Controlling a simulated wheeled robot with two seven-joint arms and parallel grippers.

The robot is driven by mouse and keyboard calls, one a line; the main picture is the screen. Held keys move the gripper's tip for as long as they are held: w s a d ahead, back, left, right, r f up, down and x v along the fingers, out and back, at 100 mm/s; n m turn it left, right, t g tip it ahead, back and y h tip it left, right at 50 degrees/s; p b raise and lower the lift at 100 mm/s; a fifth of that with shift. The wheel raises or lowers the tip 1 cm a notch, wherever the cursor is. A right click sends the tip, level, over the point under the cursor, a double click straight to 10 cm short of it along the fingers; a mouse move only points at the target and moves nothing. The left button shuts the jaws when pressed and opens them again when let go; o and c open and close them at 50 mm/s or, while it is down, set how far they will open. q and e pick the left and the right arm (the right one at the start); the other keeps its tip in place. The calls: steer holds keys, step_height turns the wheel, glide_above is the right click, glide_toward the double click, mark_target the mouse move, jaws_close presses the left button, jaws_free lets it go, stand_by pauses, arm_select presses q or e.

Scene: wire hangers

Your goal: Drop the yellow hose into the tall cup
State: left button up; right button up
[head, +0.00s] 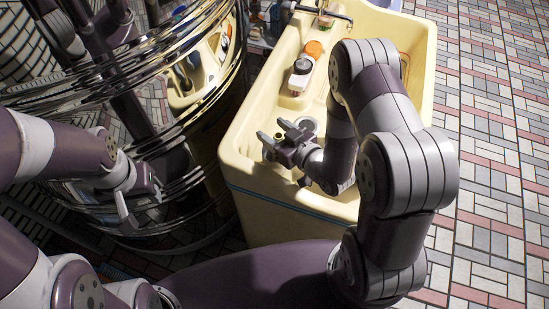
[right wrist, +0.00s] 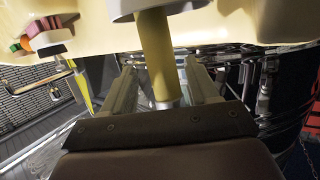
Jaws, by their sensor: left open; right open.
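The yellow hose (right wrist: 156,50) is a straight yellow tube with a grey end, seen in the right wrist view between my right gripper's fingers (right wrist: 166,88). Its far part meets the pale rounded rim of what looks like the tall cup (right wrist: 188,9); how deep it sits is hidden. In the head view my right gripper (head: 277,138) is open at the near end of the yellow basin, with a small yellowish tip (head: 279,134) between the fingers. My left gripper (head: 134,208) is open and empty, in front of the shiny round frame.
The yellow basin (head: 262,190) holds a grey-and-white item (head: 301,72) and an orange item (head: 314,49) towards its far end. A shiny metal barrel-like structure (head: 212,85) stands close on the left. Tiled floor (head: 490,160) is open on the right.

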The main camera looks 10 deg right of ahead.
steer(key=v, duration=1.2)
steer(key=shift+b, duration=0.35)
steer(key=shift+f, duration=0.1)
steer(key=w+d+f+g+h, duration=0.2)
steer(key=w+d+g+h, duration=0.1)
steer(key=d+g+h, duration=0.35)
steer(key=s+a+r+m+g, duration=0.5)
steer(key=s+r, duration=0.1)
steer(key=shift+s+a+r+g, duration=0.25)
steer(key=shift+a+g, duration=0.1)
steer(key=shift+a, duration=0.05)
